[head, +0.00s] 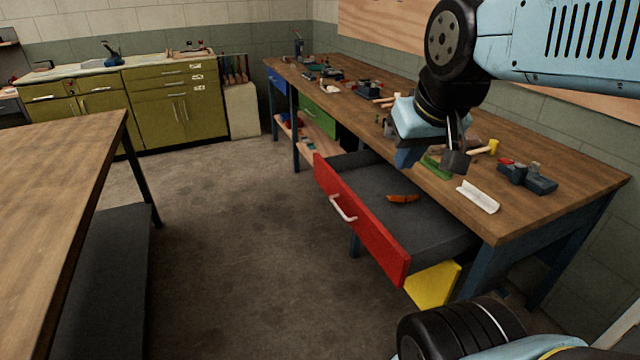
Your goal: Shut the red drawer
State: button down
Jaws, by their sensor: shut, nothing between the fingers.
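The red drawer (365,222) is pulled well out from under the long wooden workbench (570,190). Its red front has a pale curved handle (342,208) and faces left into the room. Its dark grey inside shows, with a small orange-brown object (403,198) lying in it. My gripper (431,165) is shut and empty. In the picture it appears above the back part of the drawer and the bench's near edge, apart from the handle. I cannot tell its exact height.
A yellow panel (433,285) is below the drawer. Another wooden table (60,165) stands at left. Open floor (240,250) lies between.

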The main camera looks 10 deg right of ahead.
aim_at(406, 239)
jog(key=u, duration=0.05)
jog(key=i, duration=1)
jog(key=z, duration=0.05)
